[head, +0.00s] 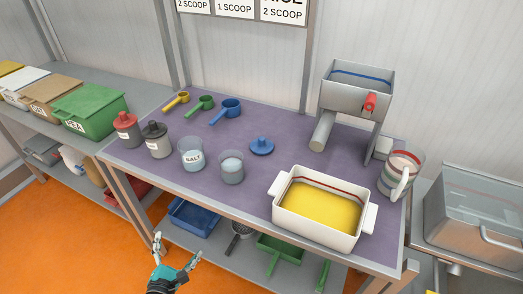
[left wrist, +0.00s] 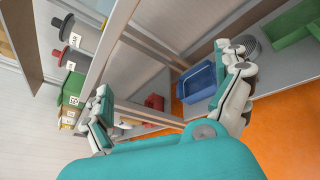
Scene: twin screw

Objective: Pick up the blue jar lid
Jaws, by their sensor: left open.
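The blue jar lid (head: 262,146) lies on the purple table mat near the middle, with its knob up. It sits behind and right of the open jar (head: 231,171) of pale contents, apart from it. My left gripper (head: 176,255) is open and empty. It is in front of the table and below its top, well short of the lid. Its two spread fingers also show in the left wrist view (left wrist: 170,95), where the lid is not seen. My right gripper is in neither view.
A jar labelled SALT (head: 192,155) and lidded red (head: 127,131) and dark (head: 156,140) jars stand left. Several scoops (head: 205,103) lie behind. A white tub (head: 318,242) of yellow material and a grey machine (head: 354,90) stand right. The table's front edge (head: 215,208) lies between gripper and lid.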

